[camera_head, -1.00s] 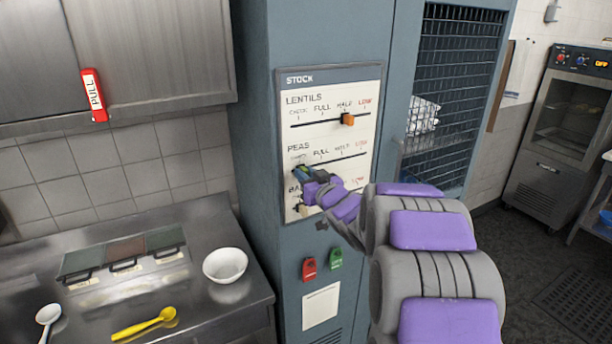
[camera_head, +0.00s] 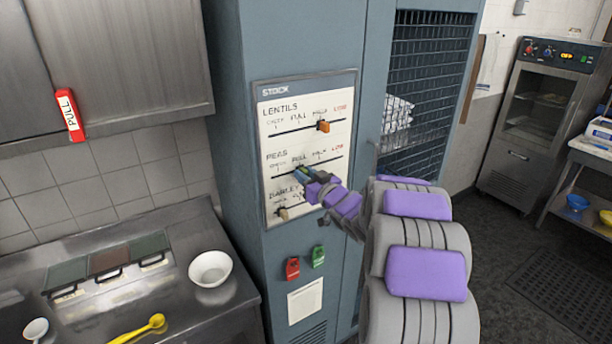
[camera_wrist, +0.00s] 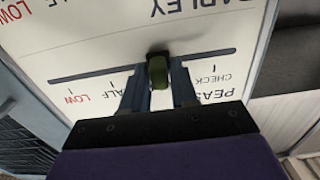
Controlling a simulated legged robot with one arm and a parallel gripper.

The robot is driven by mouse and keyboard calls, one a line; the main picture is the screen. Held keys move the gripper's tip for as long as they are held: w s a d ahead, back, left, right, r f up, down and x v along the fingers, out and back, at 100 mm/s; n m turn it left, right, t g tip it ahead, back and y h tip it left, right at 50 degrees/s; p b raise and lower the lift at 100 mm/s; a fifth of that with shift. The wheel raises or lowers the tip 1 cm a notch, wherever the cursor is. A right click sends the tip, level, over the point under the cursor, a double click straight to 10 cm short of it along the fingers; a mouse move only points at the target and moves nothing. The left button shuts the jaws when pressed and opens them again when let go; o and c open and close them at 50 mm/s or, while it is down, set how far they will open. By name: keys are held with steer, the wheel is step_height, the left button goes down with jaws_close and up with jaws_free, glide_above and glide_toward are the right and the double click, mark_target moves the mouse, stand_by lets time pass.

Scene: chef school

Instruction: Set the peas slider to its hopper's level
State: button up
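The stock panel (camera_head: 265,140) has rows for lentils, peas and barley. The dark green peas slider knob (camera_wrist: 158,72) sits between my fingers in the wrist view, on its slot, left of CHECK and right of HALF. It appears near FULL, whose label is hidden behind my gripper. My gripper (camera_wrist: 157,68) is shut on it, one finger on each side; in the head view my gripper (camera_head: 300,174) covers most of the knob. The orange lentils knob (camera_head: 323,126) is near HALF. The pale barley knob (camera_head: 283,213) is at the left of its row. I see no hopper level.
Red (camera_head: 292,268) and green (camera_head: 318,256) controls are below the panel. A steel counter (camera_head: 200,300) at left holds a white bowl (camera_head: 210,268), a yellow spoon (camera_head: 137,329) and lidded bins. A mesh door (camera_head: 420,90) is right of the panel.

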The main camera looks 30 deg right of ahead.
steer(key=shift+o, duration=1.3)
steer(key=shift+d, duration=0.2)
steer(key=s, duration=1.7)
steer(key=shift+s+d, duration=0.2)
steer(key=shift+d, duration=0.1)
steer(key=shift+w+f, duration=0.1)
steer(key=shift+f, duration=0.05)
